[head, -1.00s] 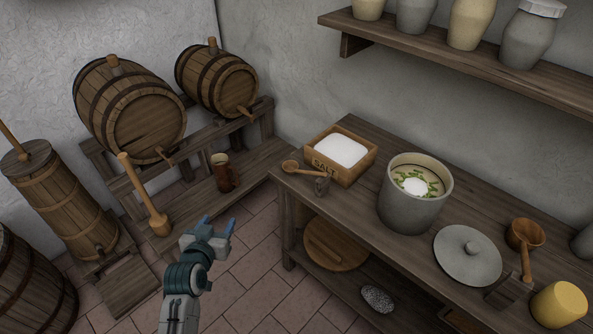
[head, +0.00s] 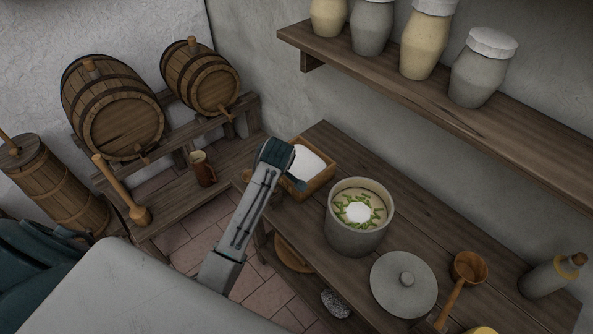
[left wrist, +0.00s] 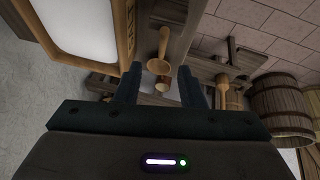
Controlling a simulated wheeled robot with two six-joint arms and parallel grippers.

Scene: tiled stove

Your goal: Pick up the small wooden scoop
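The small wooden scoop (left wrist: 159,66) shows in the left wrist view, its round bowl between and just beyond my fingertips, its handle running up and away. It lies beside the wooden salt box (left wrist: 122,43), which also shows in the head view (head: 322,184). My left gripper (head: 294,180) is over the table beside that box. In the left wrist view its two fingers are spread with a clear gap and nothing is gripped. In the head view my left arm hides most of the scoop. My right gripper is not in view.
A grey pot (head: 356,240) of white and green food stands right of the box. A grey lid (head: 404,284) and a wooden ladle (head: 468,268) lie further right. A shelf (head: 440,108) with jars hangs above. A mug (head: 203,170) and barrels are at left.

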